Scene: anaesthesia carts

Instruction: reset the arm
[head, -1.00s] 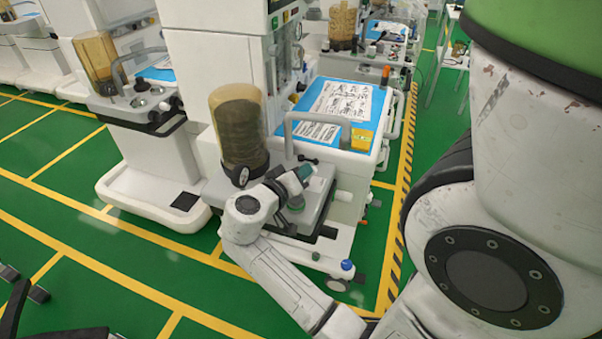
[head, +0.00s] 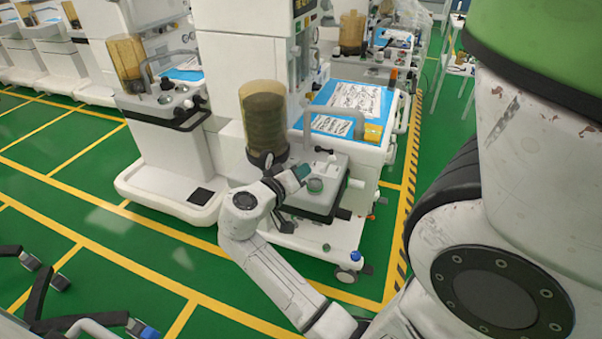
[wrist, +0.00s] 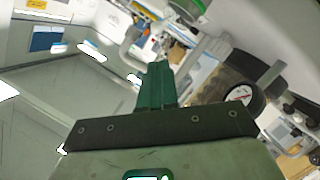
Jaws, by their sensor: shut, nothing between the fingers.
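My gripper (head: 301,172) is at the end of my white arm, in front of the nearest anaesthesia cart (head: 325,235). Its green fingers (wrist: 155,85) are together in the wrist view, with nothing between them. A brown ribbed bellows canister (head: 265,125) stands behind and left of the gripper. A round black-rimmed gauge (wrist: 240,95) shows to the right of the fingers in the wrist view.
A blue worktop (head: 375,100) with printed sheets and a grey rail tops the cart. A second cart (head: 165,185) stands to the left. Black chair legs (head: 45,290) are at lower left. Green floor with yellow lines is open in front.

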